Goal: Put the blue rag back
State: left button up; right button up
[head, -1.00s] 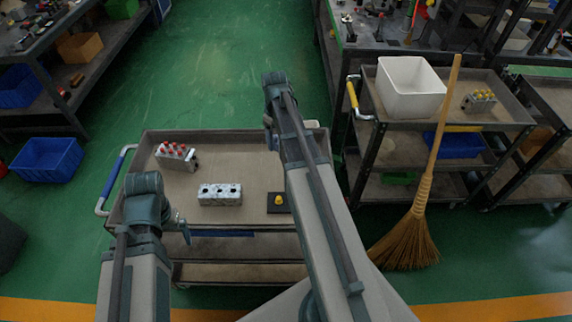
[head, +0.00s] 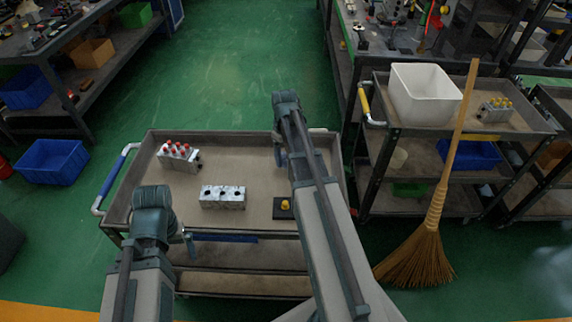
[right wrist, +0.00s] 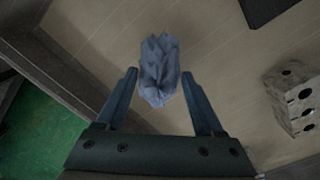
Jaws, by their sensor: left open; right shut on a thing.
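The blue rag (right wrist: 158,68) shows in the right wrist view as a crumpled, pale blue bundle between the fingertips of my right gripper (right wrist: 160,76). This gripper is shut on it, above the grey-brown trolley top (right wrist: 215,45).
On the trolley (head: 255,160) stand a block with red caps (head: 178,154), a silver valve block with dark holes (head: 222,197) and a black pad with a yellow knob (head: 284,207). A broom (head: 437,200) leans by the right trolley, which bears a white bin (head: 425,95).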

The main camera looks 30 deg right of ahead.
aim_at(286, 162)
notch_tip(286, 162, down, 3)
jog(key=shift+f+b, duration=0.15)
jog(key=shift+b, duration=1.1)
jog(key=o, duration=1.2)
